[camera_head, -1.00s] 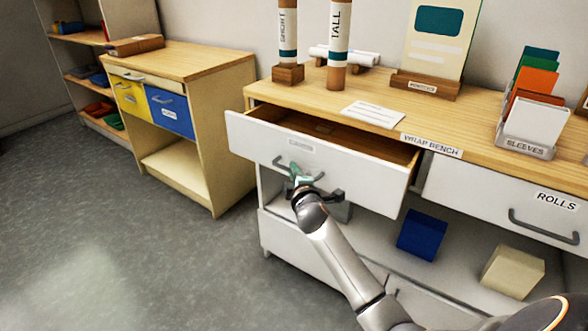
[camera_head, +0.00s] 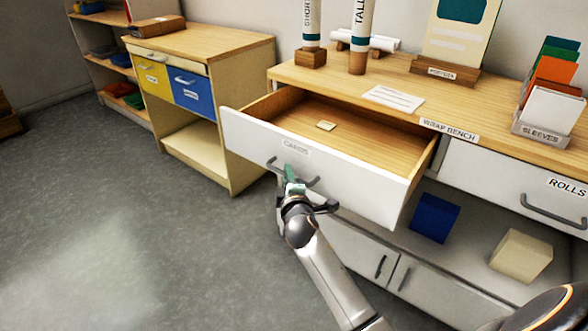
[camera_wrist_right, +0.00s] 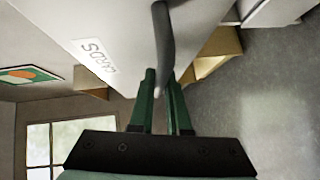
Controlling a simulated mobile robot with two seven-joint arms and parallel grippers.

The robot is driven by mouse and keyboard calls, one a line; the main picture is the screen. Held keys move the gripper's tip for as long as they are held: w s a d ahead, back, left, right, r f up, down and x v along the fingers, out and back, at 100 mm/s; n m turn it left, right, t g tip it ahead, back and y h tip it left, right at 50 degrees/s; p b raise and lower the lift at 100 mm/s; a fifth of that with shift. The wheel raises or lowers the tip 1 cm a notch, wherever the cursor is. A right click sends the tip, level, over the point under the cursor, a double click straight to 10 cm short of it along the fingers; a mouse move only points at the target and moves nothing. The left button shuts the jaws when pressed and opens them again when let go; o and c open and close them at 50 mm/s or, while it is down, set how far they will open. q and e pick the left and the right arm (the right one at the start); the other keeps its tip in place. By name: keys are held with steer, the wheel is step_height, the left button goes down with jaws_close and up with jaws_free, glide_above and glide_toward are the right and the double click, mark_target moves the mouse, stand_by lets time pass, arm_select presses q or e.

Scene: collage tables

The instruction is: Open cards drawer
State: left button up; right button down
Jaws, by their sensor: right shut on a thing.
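The cards drawer (camera_head: 320,165) is pulled well out of the wrap bench in the head view, with its wooden inside showing. A small pale card-like item (camera_head: 326,126) lies on its floor. My right gripper (camera_head: 291,176) is at the drawer's front and is shut on its grey bar handle (camera_head: 273,164). In the right wrist view, the green fingers (camera_wrist_right: 161,95) close around the handle (camera_wrist_right: 164,45), beside the CARDS label (camera_wrist_right: 95,57). My left gripper is in neither view.
The rolls drawer (camera_head: 505,190) to the right is shut. A blue box (camera_head: 434,217) and a cream box (camera_head: 521,255) stand on the shelf below. A side cabinet (camera_head: 215,120) stands left of the bench. Open grey floor (camera_head: 110,230) lies in front.

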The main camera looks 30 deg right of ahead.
steer(key=shift+a, duration=0.2)
steer(key=c, duration=0.9)
jaws_free()
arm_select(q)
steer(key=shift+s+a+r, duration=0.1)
arm_select(e)
steer(key=shift+s, duration=0.15)
